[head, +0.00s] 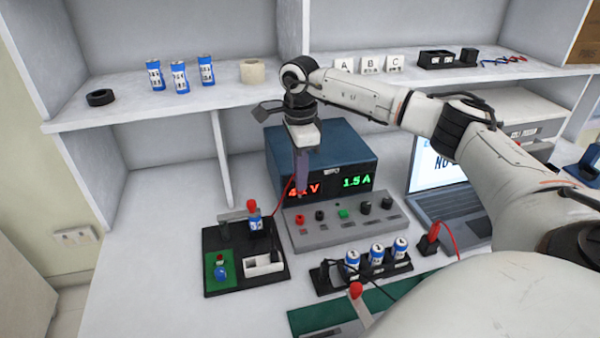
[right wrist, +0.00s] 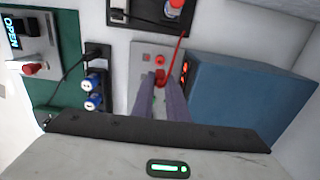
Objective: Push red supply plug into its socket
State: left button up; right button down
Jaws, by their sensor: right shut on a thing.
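My right gripper (head: 302,188) points down in front of the blue power supply (head: 275,150), just above its grey socket panel (head: 330,234). It is shut on the red supply plug (right wrist: 161,77), which shows only as a small red piece between the fingertips in the right wrist view. In the head view the fingers hide most of the plug. A red socket (head: 300,219) sits at the panel's left end, below the fingertips. The plug appears apart from it; the exact gap is unclear. A red lead (right wrist: 176,58) runs from the plug toward the black tray. My left gripper is out of view.
The black tray (head: 212,240) with a battery and a green board stands left of the panel. A battery holder (head: 330,284) lies in front, and a laptop (head: 445,205) stands to the right. The shelf (head: 225,100) is above and behind. Bare table lies at front left.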

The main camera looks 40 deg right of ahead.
aim_at(300, 193)
jog(key=shift+f+b, duration=1.55)
jog(key=shift+f, duration=1.35)
jog(key=shift+p, duration=0.45)
jog(key=shift+f+b, duration=0.9)
jog(key=shift+f, duration=0.5)
jog(key=c, duration=1.7)
grip_release()
jog(key=shift+o, duration=0.2)
notch_tip(300, 193, up, 10)
jog(key=shift+r, duration=0.25)
